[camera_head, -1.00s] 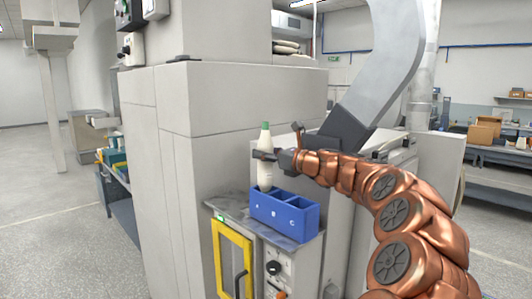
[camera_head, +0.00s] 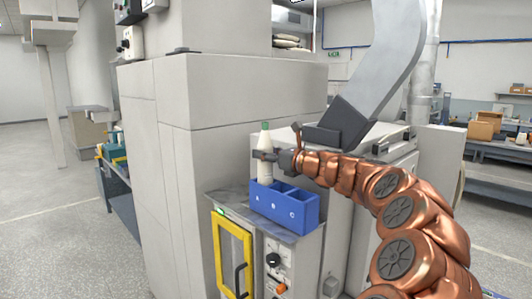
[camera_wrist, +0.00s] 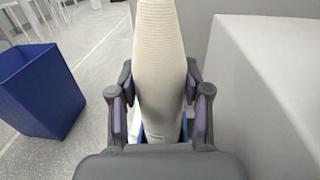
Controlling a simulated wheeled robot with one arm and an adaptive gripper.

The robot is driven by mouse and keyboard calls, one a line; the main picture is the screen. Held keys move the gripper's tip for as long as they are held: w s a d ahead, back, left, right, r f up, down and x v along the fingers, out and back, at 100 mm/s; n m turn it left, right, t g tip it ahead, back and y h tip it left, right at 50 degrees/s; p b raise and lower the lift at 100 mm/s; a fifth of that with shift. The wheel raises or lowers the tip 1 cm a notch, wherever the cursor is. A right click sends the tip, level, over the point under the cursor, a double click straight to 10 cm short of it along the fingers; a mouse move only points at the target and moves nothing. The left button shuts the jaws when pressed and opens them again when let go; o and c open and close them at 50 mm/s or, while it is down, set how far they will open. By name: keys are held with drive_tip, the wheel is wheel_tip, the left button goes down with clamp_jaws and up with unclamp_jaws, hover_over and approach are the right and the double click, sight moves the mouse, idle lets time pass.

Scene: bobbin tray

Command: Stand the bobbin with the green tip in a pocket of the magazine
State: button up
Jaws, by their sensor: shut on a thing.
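The cream bobbin (camera_head: 265,170) with the green tip (camera_head: 265,126) is upright in the head view. My gripper (camera_head: 264,155) is shut on its upper-middle part. The blue magazine (camera_head: 290,212) has a row of three pockets and sits on the grey cabinet top. The bobbin is over the leftmost pocket, and its lower end is hidden behind the magazine's front wall, seemingly just inside; the depth is unclear. In the wrist view the bobbin (camera_wrist: 158,70) stands between my two dark fingers, with a little blue of the magazine (camera_wrist: 184,127) showing past it.
The magazine's middle and right pockets look empty. A tall grey machine housing (camera_head: 225,110) rises close behind and left of the magazine. A yellow-framed door (camera_head: 233,258) and knobs are on the cabinet front. The wrist view shows a blue open bin (camera_wrist: 40,95) at left.

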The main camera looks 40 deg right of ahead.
sight(271, 168)
drive_tip(key=shift+f+b, duration=0.9)
drive_tip(key=shift+f, duration=1.25)
drive_tip(key=o, duration=1.3)
drive_tip(key=v, duration=1.2)
